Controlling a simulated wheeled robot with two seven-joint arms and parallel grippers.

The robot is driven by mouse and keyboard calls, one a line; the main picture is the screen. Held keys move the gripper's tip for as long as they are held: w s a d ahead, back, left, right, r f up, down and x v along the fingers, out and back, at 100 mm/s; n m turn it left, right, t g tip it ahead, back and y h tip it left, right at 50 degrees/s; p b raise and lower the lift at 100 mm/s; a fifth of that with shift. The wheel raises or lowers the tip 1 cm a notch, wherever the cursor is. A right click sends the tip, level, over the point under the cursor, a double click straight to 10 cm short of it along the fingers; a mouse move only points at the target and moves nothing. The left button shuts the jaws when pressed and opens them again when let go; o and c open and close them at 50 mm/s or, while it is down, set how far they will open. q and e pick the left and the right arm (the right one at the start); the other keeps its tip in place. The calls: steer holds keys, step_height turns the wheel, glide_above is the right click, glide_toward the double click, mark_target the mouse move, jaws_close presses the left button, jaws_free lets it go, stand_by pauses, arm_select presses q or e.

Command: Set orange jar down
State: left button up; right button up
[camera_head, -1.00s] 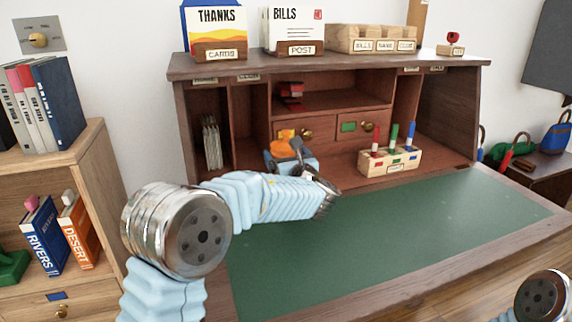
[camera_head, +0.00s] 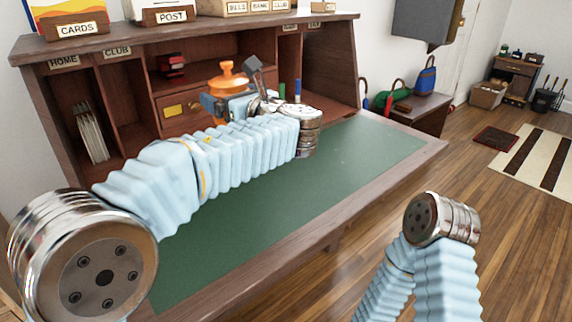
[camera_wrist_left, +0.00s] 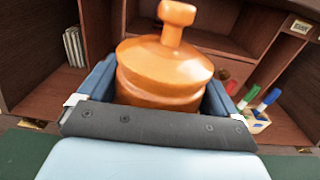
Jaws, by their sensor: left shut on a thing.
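The orange jar (camera_wrist_left: 165,75) has a knobbed lid and sits upright between the two blue fingers of my left gripper (camera_wrist_left: 160,98) in the left wrist view. In the head view the jar (camera_head: 228,78) shows above my left gripper (camera_head: 226,106), in front of the desk's drawers and raised over the desk. The gripper is shut on it. The jar's lower part is hidden by the gripper. My right arm reaches in at the lower right of the head view, but its gripper is out of view.
The desk's green writing surface (camera_head: 255,215) is largely clear. A holder with coloured markers (camera_wrist_left: 258,122) stands to the right. Papers (camera_head: 91,130) stand in a left cubby, and a red object (camera_head: 172,66) sits on a shelf. A side table (camera_head: 418,110) with bags stands beyond the desk.

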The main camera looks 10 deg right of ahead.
arm_select(q)
steer(key=s+d+b, duration=0.3)
steer(key=s+b, duration=0.5)
steer(key=s, duration=1.4)
steer(key=w+f+b, duration=0.1)
steer(key=w+f, duration=0.3)
steer(key=w+f+b, duration=0.1)
steer(key=w+f, duration=0.3)
steer(key=w+a+f+b, duration=0.1)
steer(key=w+f, duration=0.4)
steer(key=shift+b, duration=0.3)
steer(key=shift+f, duration=0.25)
steer(key=o, duration=1.7)
steer(key=shift+f, duration=0.15)
steer(key=shift+o, duration=0.2)
